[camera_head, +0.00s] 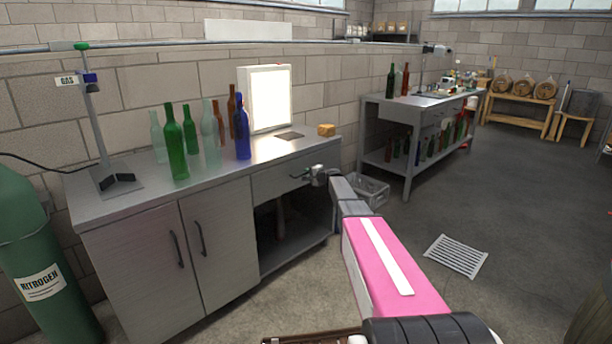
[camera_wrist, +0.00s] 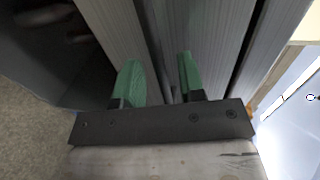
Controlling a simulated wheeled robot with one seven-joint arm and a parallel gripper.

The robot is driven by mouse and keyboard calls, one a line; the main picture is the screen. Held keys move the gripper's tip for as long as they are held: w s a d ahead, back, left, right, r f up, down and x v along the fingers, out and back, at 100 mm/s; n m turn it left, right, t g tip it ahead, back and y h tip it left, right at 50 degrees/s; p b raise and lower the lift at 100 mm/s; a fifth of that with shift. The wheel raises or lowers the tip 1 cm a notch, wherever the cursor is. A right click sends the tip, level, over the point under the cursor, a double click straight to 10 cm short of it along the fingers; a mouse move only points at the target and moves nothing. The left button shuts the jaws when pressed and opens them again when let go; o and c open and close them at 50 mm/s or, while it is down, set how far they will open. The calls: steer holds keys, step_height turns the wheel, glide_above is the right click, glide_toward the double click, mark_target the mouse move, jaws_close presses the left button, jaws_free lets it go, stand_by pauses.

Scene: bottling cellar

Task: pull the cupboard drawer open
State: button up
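The cupboard (camera_head: 205,245) is a grey metal-topped unit against the brick wall. Its drawer (camera_head: 272,181) is a grey front under the worktop on the right, above an open shelf space, and looks closed. My gripper (camera_head: 305,174) is at the right part of the drawer front, with the fingers around the handle area. The handle is mostly hidden by the gripper in the head view. In the wrist view, the two green fingertips (camera_wrist: 159,80) are apart, close to the grey front. A thin dark strip shows between them, and no finger visibly touches it.
A grey crate (camera_head: 371,190) is on the floor behind my arm. A green gas cylinder (camera_head: 35,260) stands at left. Floor right of the cupboard is mostly clear, with a drain grate (camera_head: 456,256).

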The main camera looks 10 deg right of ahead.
steer(key=shift+x, duration=0.85)
jaws_close()
steer(key=f+v, duration=0.3)
steer(key=v, duration=1.2)
steer(key=s+f+v, duration=0.1)
steer(key=f+v, duration=0.2)
steer(key=v, duration=1.2)
steer(key=shift+s+d, duration=0.2)
steer(key=shift+d, duration=0.25)
steer(key=shift+f, duration=0.1)
jaws_free()
steer(key=v, duration=1.1)
